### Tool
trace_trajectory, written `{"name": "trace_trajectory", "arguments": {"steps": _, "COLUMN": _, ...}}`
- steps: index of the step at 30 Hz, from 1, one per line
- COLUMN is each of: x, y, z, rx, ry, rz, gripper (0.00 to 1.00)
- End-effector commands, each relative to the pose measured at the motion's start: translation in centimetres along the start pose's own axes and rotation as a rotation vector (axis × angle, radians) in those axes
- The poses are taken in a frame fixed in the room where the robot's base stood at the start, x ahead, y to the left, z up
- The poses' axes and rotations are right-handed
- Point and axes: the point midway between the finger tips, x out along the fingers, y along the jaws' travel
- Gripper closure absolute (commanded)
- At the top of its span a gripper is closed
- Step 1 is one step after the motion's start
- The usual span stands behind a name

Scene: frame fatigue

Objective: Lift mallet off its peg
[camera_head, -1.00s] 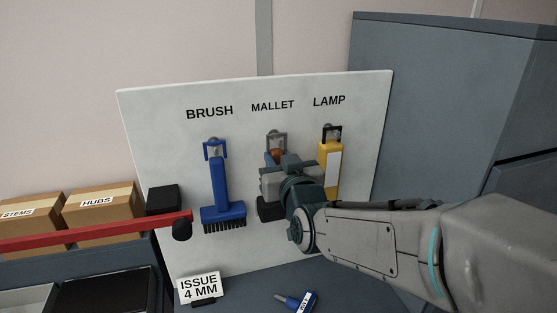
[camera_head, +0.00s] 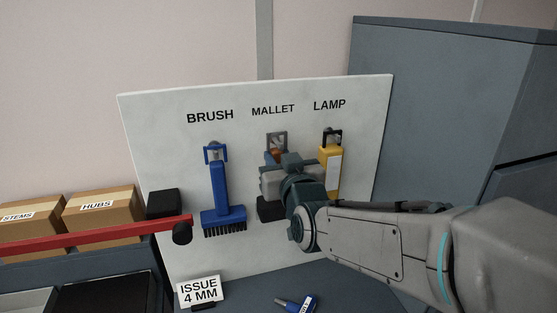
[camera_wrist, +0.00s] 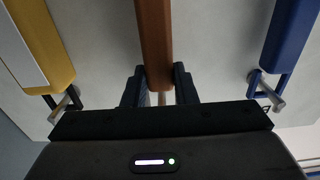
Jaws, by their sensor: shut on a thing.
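The mallet hangs under the MALLET label, with a grey loop (camera_head: 277,141) at its top by the peg and a dark head (camera_head: 269,209) at the bottom. Its brown handle (camera_wrist: 154,40) shows in the wrist view between the two fingers. My gripper (camera_wrist: 160,88) is shut on that handle; in the head view my gripper (camera_head: 275,166) covers most of the mallet. Whether the loop is still around its peg cannot be told.
The blue brush (camera_head: 220,190) hangs to the left and the yellow lamp (camera_head: 330,165) close to the right, both on the white board (camera_head: 150,130). A red bar (camera_head: 90,233) with a black knob is at lower left. A blue tool (camera_head: 298,303) lies on the surface below.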

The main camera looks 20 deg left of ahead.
Motion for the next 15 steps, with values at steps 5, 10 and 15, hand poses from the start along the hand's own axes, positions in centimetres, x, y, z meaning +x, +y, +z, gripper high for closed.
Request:
{"name": "trace_trajectory", "arguments": {"steps": 5, "x": -0.8, "y": 0.0, "z": -0.1, "rx": 0.001, "ry": 0.005, "rz": 0.001, "gripper": 1.0}}
{"name": "trace_trajectory", "arguments": {"steps": 10, "x": -1.6, "y": 0.0, "z": -0.1, "rx": 0.0, "ry": 0.005, "rz": 0.0, "gripper": 1.0}}
{"name": "trace_trajectory", "arguments": {"steps": 15, "x": -2.5, "y": 0.0, "z": -0.1, "rx": 0.0, "ry": 0.004, "rz": 0.0, "gripper": 1.0}}
